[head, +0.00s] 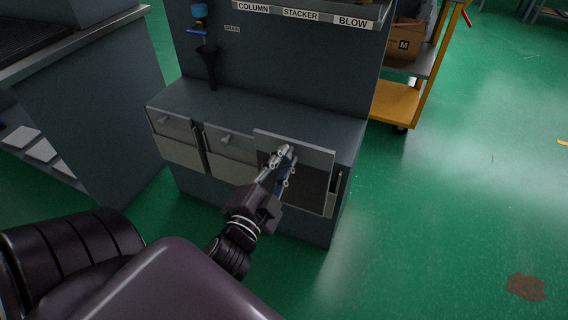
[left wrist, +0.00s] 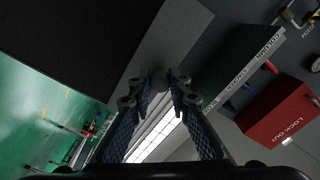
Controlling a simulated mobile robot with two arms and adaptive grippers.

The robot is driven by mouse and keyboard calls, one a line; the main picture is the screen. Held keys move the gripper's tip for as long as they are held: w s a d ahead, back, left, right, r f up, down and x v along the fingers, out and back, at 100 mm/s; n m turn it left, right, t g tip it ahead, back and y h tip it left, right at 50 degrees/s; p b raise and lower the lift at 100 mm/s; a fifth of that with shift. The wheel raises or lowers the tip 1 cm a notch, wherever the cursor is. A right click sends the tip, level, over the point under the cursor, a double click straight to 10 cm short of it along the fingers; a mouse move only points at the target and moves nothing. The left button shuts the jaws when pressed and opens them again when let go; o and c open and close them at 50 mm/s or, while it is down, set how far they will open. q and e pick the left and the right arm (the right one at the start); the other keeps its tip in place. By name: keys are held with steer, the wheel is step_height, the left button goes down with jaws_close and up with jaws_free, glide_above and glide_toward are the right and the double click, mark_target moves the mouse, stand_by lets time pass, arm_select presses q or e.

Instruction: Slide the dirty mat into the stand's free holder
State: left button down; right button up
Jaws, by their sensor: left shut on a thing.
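The dirty mat (head: 317,157) is a dark panel with a grey strip along its top edge. My left gripper (head: 284,156) is shut on that strip, near its middle. The mat is upright at the right holder (head: 330,206) of the stand, whose pale edges show at its side and bottom. I cannot tell whether its lower edge is inside the holder or in front of it. In the left wrist view the mat (left wrist: 75,40) fills the upper left, its strip between the fingertips (left wrist: 160,85). My right gripper is not in view.
The stand (head: 250,105) has two other holders, the left (head: 180,152) and middle (head: 232,172), each with a grey panel behind a pale front. A yellow cart (head: 398,103) stands to the right, a dark cabinet to the left.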

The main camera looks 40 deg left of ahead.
mark_target(292, 147)
arm_select(q)
steer(key=shift+x, duration=3.5)
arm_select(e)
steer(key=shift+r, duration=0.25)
arm_select(q)
steer(key=shift+w+p, duration=0.1)
steer(key=shift+p, duration=0.2)
steer(key=p+x, duration=0.1)
steer(key=x, duration=0.3)
steer(key=shift+w+r, duration=0.15)
steer(key=shift+w, duration=0.25)
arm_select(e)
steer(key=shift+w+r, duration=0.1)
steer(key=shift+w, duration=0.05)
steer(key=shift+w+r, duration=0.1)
